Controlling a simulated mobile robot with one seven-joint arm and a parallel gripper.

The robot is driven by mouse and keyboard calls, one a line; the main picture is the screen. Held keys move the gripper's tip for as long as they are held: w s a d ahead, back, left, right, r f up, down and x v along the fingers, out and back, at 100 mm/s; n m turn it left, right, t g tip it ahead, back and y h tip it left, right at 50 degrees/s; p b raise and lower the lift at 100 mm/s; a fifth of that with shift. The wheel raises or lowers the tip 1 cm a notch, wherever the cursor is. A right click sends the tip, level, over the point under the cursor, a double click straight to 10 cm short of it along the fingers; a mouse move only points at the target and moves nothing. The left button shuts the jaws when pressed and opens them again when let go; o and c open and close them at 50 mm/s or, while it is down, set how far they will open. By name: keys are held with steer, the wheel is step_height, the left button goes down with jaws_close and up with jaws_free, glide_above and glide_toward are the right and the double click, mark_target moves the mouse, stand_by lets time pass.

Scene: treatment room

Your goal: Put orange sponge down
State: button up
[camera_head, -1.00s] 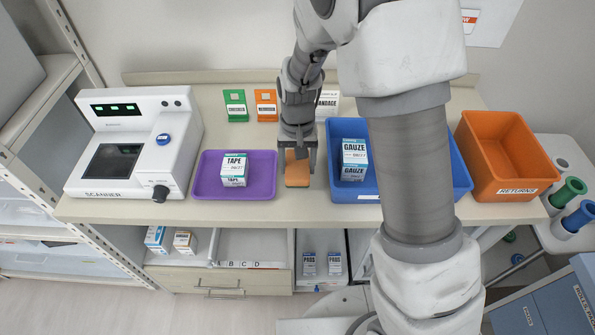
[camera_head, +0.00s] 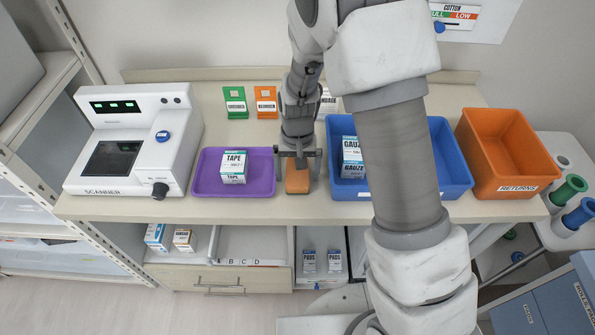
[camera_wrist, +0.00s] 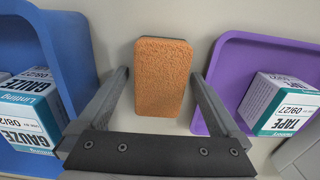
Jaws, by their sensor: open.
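The orange sponge (camera_head: 297,178) lies flat on the counter between the purple tray and the blue bin. In the wrist view the orange sponge (camera_wrist: 162,76) sits between and just beyond the two spread fingers, with a gap on each side. My gripper (camera_head: 298,155) is open and empty, just above and behind the sponge in the head view. My gripper also shows in the wrist view (camera_wrist: 160,90). The far end of the sponge is partly hidden by my gripper in the head view.
The purple tray (camera_head: 262,188) with a tape box (camera_head: 233,168) is close on the left. The blue bin (camera_head: 455,178) with gauze boxes (camera_head: 352,158) is close on the right. An orange returns bin (camera_head: 512,188) stands farther right, a scanner (camera_head: 133,145) at far left.

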steer(key=shift+r, duration=0.1)
step_height(320, 180, up, 11)
step_height(320, 180, up, 12)
steer(key=t+p, duration=0.1)
steer(key=t, duration=0.1)
glide_above(297, 172)
steer(key=s+d, duration=0.5)
steer(key=d, duration=0.1)
steer(key=s+d+r+t, duration=0.1)
steer(key=s+d+r, duration=0.2)
steer(key=s, duration=0.3)
steer(key=s+d+r+t, duration=0.2)
steer(key=s+d+r, duration=0.1)
steer(key=s, duration=0.4)
steer(key=shift+s+d+r+t, duration=0.15)
steer(key=shift+s+d+t, duration=0.1)
steer(key=shift+d+t, duration=0.05)
